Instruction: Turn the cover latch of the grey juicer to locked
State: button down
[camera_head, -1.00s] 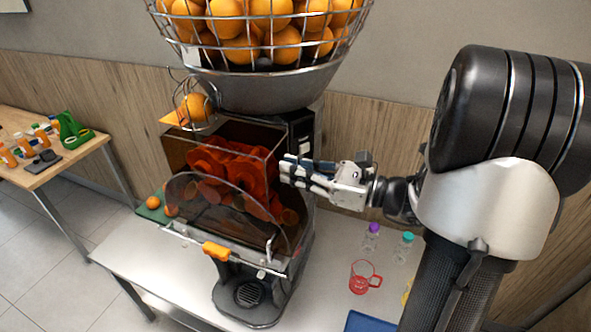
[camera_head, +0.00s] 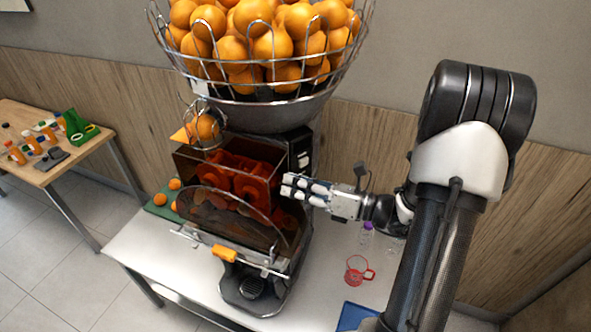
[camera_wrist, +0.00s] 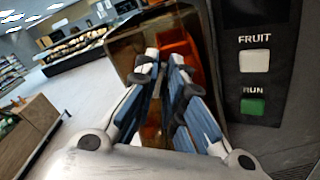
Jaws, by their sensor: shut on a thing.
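The grey juicer (camera_head: 263,110) stands on the white table, with a clear cover (camera_head: 232,222) over its orange-red pressing parts (camera_head: 237,176). My gripper (camera_head: 289,187) reaches in from the right to the cover's right side. In the wrist view my gripper (camera_wrist: 166,66) has its fingers close together at the cover's edge, shut on a small part there that I take to be the cover latch. The fingers hide most of it, so its turn angle cannot be told. The control panel (camera_wrist: 256,85) with FRUIT and RUN buttons is right of the fingers.
A wire basket of oranges (camera_head: 262,45) sits above the juicer. A red mug (camera_head: 356,271), a purple-capped bottle (camera_head: 367,232) and a blue item (camera_head: 355,316) are on the table at right, below my arm. A wooden table (camera_head: 38,172) with small items is at far left.

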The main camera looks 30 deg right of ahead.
jog(key=shift+f+m+p, duration=0.2)
jog(key=shift+m+p, duration=5.6)
jog(key=shift+p, duration=0.05)
jog(key=c, duration=1.7)
grip_release()
jog(key=shift+d, duration=0.15)
jog(key=v, duration=1.1)
jog(key=shift+s+d, duration=0.25)
jog(key=shift+s, duration=0.1)
